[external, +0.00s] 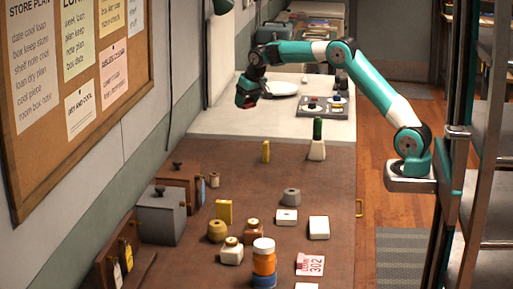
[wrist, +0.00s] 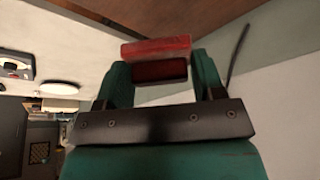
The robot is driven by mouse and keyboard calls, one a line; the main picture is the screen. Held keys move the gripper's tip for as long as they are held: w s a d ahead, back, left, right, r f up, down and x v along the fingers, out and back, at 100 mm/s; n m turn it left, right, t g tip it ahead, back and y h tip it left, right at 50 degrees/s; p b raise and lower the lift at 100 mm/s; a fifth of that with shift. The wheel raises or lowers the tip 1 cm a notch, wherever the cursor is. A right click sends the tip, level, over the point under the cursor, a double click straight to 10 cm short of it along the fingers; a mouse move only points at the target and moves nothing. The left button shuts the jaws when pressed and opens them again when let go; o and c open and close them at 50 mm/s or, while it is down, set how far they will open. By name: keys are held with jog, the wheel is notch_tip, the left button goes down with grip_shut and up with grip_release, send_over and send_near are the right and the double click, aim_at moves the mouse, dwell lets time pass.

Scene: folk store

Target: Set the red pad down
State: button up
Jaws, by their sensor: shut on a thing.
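My gripper (external: 246,97) is held out at the end of the teal arm, above the white counter (external: 215,120) close to the wall. In the wrist view, my gripper (wrist: 162,82) is shut on the red pad (wrist: 157,49), which sits between the two teal fingers with its bright red edge beyond the tips. In the external view the pad is only a small dark red patch at the gripper, mostly hidden. I cannot tell whether the pad touches the counter.
A white plate (external: 283,89) lies right of the gripper, and a grey panel with knobs (external: 324,106) is farther right. The brown counter (external: 330,190) in front holds a green-topped bottle (external: 317,142), a yellow block (external: 266,151) and several jars. Bare white counter lies in front of the gripper.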

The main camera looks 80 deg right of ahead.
jog(key=s+d+m+g+h, duration=0.1)
jog(key=s+d+m+g, duration=0.1)
jog(key=s+d+m, duration=0.65)
jog(key=n+p, duration=0.1)
jog(key=n, duration=0.1)
send_over(279, 150)
jog(key=f, duration=1.4)
jog(key=shift+s+a+f, duration=0.3)
jog(key=shift+a+f, duration=0.05)
jog(key=shift+f, duration=0.05)
jog(key=shift+n+h, duration=0.25)
jog(key=shift+h, duration=0.05)
jog(key=shift+f+p, duration=0.45)
jog(key=shift+f, duration=2.1)
jog(key=shift+f, duration=0.1)
jog(key=shift+f, duration=0.15)
jog(key=o, duration=0.9)
